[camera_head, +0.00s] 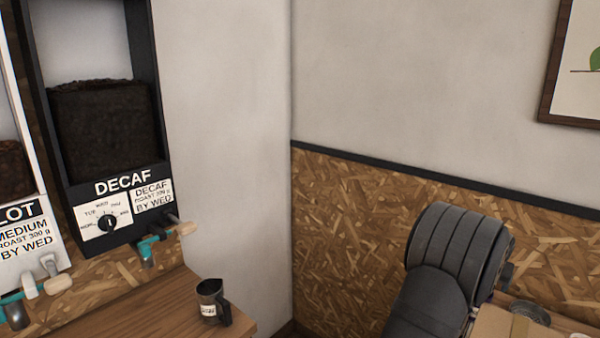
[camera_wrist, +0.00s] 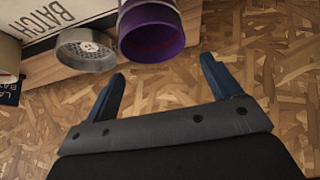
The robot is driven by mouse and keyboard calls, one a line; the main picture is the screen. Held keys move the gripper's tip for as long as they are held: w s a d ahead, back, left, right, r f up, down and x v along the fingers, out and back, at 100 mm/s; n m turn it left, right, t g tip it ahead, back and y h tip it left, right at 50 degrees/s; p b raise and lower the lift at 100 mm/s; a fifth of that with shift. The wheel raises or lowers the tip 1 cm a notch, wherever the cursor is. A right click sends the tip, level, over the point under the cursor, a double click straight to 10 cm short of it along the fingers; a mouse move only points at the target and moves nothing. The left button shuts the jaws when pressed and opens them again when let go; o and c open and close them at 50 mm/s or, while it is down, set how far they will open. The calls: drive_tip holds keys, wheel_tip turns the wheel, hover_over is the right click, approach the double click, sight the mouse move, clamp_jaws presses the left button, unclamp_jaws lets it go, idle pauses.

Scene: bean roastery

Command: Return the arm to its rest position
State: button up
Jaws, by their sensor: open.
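My gripper (camera_wrist: 165,85) shows in the wrist view with its two blue fingers spread wide. Nothing is between the fingers. Beyond the fingertips stand a purple-lined cylindrical container (camera_wrist: 152,35) and a grey round cap or dish (camera_wrist: 84,50), both apart from the fingers. In the head view a dark, ribbed part of my arm (camera_head: 462,245) rises at the lower right. The gripper itself is not seen in the head view.
A dark decaf bean dispenser (camera_head: 110,190) hangs on the left wall. A dark labelled jug (camera_head: 210,300) stands on the wooden counter (camera_head: 150,315) below. A cardboard-coloured surface (camera_head: 510,325) is at the lower right.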

wheel_tip(320, 180, up, 5)
drive_tip(key=w+a+f+n+t+y, duration=0.1)
drive_tip(key=w+a+n+y, duration=0.15)
drive_tip(key=a, duration=0.95)
drive_tip(key=w+a+n+y, duration=0.1)
drive_tip(key=w+a+n, duration=0.25)
drive_tip(key=a, duration=0.95)
drive_tip(key=w+a+f+n+t+y, duration=0.1)
drive_tip(key=w+a+n+y, duration=0.2)
drive_tip(key=a, duration=0.9)
drive_tip(key=s+a+n+g+y, duration=0.1)
drive_tip(key=s+a+n, duration=0.2)
drive_tip(key=a, duration=0.8)
drive_tip(key=s+a+f+n+g+y, duration=0.1)
drive_tip(key=s+a+n, duration=0.3)
drive_tip(key=s+a, duration=0.4)
drive_tip(key=s+a+f+n+g+y, duration=0.1)
drive_tip(key=s+a+n, duration=0.3)
drive_tip(key=a, duration=1.1)
drive_tip(key=shift+s+a+f+y, duration=0.2)
drive_tip(key=shift+s+y, duration=0.15)
drive_tip(key=shift+s, duration=0.6)
drive_tip(key=o, duration=0.4)
